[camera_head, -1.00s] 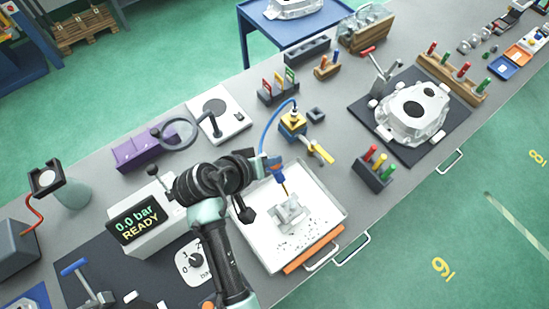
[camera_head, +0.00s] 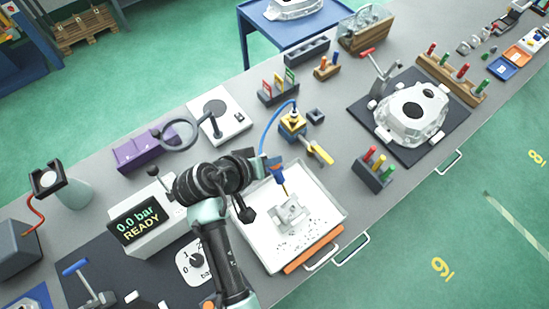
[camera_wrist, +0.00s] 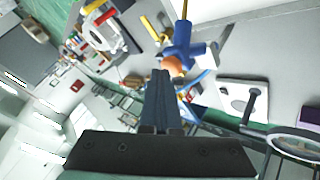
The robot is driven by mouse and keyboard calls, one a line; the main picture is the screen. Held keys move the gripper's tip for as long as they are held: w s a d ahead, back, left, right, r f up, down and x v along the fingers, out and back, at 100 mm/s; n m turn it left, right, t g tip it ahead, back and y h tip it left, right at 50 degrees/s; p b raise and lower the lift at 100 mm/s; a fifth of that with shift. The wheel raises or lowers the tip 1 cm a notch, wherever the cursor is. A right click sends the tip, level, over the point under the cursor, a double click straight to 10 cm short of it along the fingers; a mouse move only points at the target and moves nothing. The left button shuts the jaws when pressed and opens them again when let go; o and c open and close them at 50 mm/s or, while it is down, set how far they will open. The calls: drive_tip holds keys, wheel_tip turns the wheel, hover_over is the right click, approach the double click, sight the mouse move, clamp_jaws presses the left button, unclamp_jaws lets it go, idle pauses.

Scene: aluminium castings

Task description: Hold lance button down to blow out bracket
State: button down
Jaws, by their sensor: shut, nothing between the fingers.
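The blue lance (camera_head: 277,170) stands upright over the white tray (camera_head: 255,247), its thin brass nozzle pointing down at the bracket. The grey metal bracket (camera_head: 290,213) lies in the tray with dark chips around it. In the wrist view the lance (camera_wrist: 180,42) has an orange button (camera_wrist: 175,66) on its end. My gripper (camera_wrist: 163,75) is shut and empty, its fingertips at or very close to the button; I cannot tell whether they touch it. In the head view my wrist hides most of my gripper. The display (camera_head: 137,219) reads 0.0 bar READY.
A blue hose (camera_head: 268,128) runs from the lance to a yellow fitting (camera_head: 293,122). A magnifier (camera_head: 180,134) and purple bin (camera_head: 137,150) stand behind my arm. A block of coloured pegs (camera_head: 373,170) and a large casting (camera_head: 413,112) stand to the right.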

drive_tip(key=shift+r+p, duration=0.45)
drive_tip(key=shift+r, duration=0.25)
wheel_tip(320, 180, up, 5)
drive_tip(key=p, duration=0.4)
drive_tip(key=shift+r+p, duration=0.1)
drive_tip(key=shift+p, duration=0.3)
